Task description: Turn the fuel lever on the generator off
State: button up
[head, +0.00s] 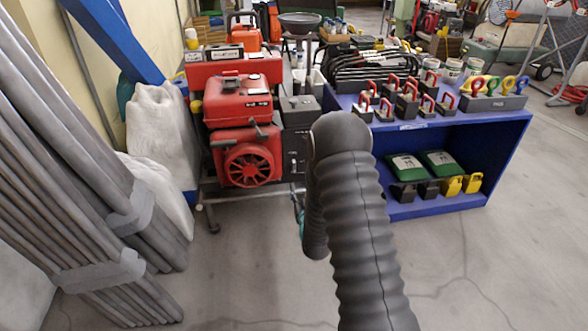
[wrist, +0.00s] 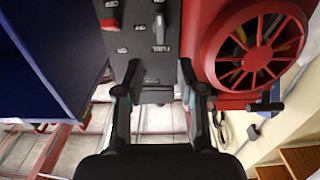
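The red generator (head: 243,110) stands on a wheeled frame left of centre in the head view, with a dark control panel (head: 296,130) on its right side. In the wrist view the dark panel (wrist: 140,60) fills the upper middle. A grey lever (wrist: 159,28) sits on it by a label that reads FUEL. A second lever with a red part (wrist: 110,22) is to its left. My gripper (wrist: 160,72) is open and empty, its two fingers apart in front of the panel, with the grey lever beyond the fingertips. In the head view my arm hides the gripper.
The generator's red fan cover (wrist: 258,45) is close beside my right finger in the wrist view. A blue shelf unit (head: 440,135) with padlocks and boxes stands right of the generator. Grey pipes (head: 70,170) and white sacks (head: 158,135) are on the left. Floor in front is clear.

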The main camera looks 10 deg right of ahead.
aim_at(294, 167)
jog(key=w, duration=1.2)
jog(key=shift+b, duration=0.3)
jog(key=shift+r, duration=0.1)
grip_shut()
